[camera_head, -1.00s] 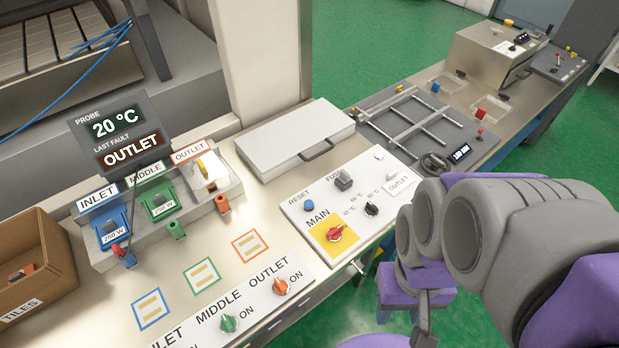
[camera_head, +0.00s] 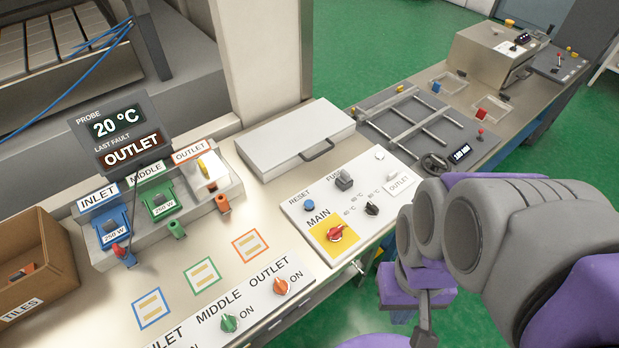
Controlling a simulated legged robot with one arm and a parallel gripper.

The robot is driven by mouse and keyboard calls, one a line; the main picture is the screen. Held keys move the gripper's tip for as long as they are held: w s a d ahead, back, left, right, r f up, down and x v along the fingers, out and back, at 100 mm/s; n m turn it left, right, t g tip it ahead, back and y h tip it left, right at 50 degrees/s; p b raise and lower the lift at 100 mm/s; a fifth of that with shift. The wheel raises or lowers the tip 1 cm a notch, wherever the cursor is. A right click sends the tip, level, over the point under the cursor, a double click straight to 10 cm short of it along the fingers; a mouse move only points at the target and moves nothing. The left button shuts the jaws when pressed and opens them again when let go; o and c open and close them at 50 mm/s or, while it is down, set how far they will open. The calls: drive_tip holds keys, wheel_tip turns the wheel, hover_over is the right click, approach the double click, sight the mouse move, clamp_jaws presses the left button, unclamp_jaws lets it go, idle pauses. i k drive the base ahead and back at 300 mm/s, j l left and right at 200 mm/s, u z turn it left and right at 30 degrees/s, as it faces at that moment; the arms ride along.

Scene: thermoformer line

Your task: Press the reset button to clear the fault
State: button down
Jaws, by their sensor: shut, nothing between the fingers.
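The blue round reset button (camera_head: 309,206) sits on the white control panel (camera_head: 296,218), under the printed word RESET. It stands above left of the red MAIN rotary switch (camera_head: 337,233) on its yellow plate. Nothing covers the button and nothing touches it. The display (camera_head: 122,133) reads PROBE 20 °C and LAST FAULT OUTLET. My grey and purple arm links fill the lower right, right of the panel and apart from the button. I cannot make out my gripper's fingers in this view.
A black fuse knob (camera_head: 344,181) and a small black selector (camera_head: 372,209) stand near the button. A closed grey lid (camera_head: 290,140) lies behind the panel. Green MIDDLE (camera_head: 229,323) and orange OUTLET (camera_head: 281,287) switches are in front. A TILES box (camera_head: 55,290) stands left.

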sight(308, 204)
drive_tip(key=k+j+z, duration=0.15)
drive_tip(key=j, duration=0.3)
drive_tip(key=k+j+z, duration=0.15)
drive_tip(key=j, duration=0.25)
drive_tip(key=k+j+z, duration=0.15)
drive_tip(key=j, duration=0.25)
drive_tip(key=k+j+z, duration=0.15)
drive_tip(key=j, duration=0.2)
drive_tip(key=k, duration=0.05)
